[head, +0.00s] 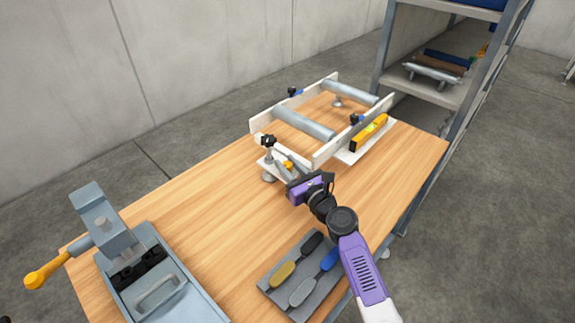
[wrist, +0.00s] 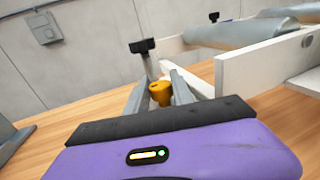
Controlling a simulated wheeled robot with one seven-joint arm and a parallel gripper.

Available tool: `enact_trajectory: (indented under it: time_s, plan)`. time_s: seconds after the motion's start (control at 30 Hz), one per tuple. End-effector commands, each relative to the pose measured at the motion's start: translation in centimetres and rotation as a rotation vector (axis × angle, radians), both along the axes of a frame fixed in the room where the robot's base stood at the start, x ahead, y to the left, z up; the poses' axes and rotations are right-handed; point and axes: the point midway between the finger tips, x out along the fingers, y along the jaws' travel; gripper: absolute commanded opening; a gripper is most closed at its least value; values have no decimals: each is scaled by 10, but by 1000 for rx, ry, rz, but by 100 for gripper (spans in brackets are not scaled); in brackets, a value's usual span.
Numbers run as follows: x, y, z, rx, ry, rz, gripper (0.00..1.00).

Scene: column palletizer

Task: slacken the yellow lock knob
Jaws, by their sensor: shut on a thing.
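The yellow lock knob (head: 288,164) is at the near end of the white-railed roller frame, low beside a grey post. In the wrist view the knob (wrist: 160,93) is between my two grey fingers. My gripper (head: 287,170) is shut on the knob, with a finger on either side of it. The exact finger contact is partly hidden by the purple gripper body. A black T-shaped knob (wrist: 142,46) tops the grey post just behind the yellow knob; it also shows in the head view (head: 268,140).
The frame carries grey rollers (head: 304,123) between white rails (head: 330,145). A yellow level (head: 369,132) lies by the right rail. A grey tool tray (head: 275,285) is near the front edge, and a grey vise (head: 150,262) stands left. The table (head: 205,190) between is clear.

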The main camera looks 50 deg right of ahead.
Motion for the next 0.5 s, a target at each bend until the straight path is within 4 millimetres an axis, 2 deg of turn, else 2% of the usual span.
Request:
enact_trajectory:
  time_s: [0.03,0.1,0.13,0.5]
  plan:
    - [0,0,3,-1,-4,-1,34]
    - [0,0,2,-1,-3,-1,48]
    - [0,0,2,-1,-3,-1,50]
    - [-1,0,1,0,-2,-2,50]
